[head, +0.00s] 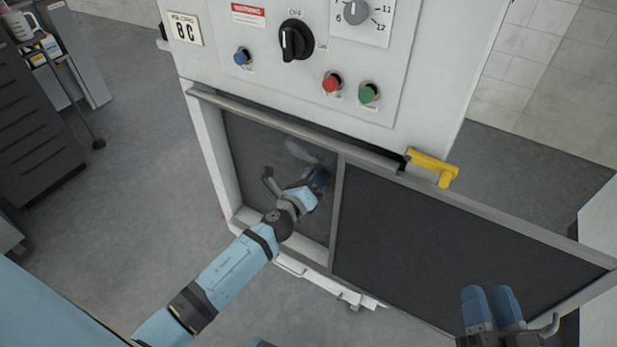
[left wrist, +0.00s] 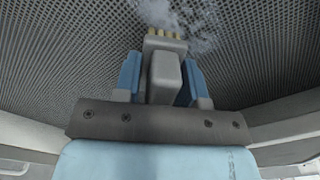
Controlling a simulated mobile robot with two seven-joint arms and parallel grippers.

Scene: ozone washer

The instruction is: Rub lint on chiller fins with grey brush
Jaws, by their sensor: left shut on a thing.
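My left gripper (head: 318,180) reaches into the open bay at the cabinet's lower left. In the left wrist view, its blue fingers (left wrist: 162,78) are shut on the grey brush (left wrist: 165,75), one on each side. The brush's tan bristles (left wrist: 165,44) point at the dark chiller fins (left wrist: 250,45); I cannot tell whether they touch. Pale, wispy lint (left wrist: 185,16) lies on the fins around the bristle tips. It also shows as a faint patch in the head view (head: 305,152). My right gripper (head: 490,297) is empty at the lower right, its blue fingers close together.
The cabinet's control panel (head: 300,60) is above the bay. A dark panel (head: 440,250) in a grey frame extends right of the bay, with a yellow handle (head: 433,166) at its top. A dark drawer cart (head: 35,135) stands at the left. The floor between is clear.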

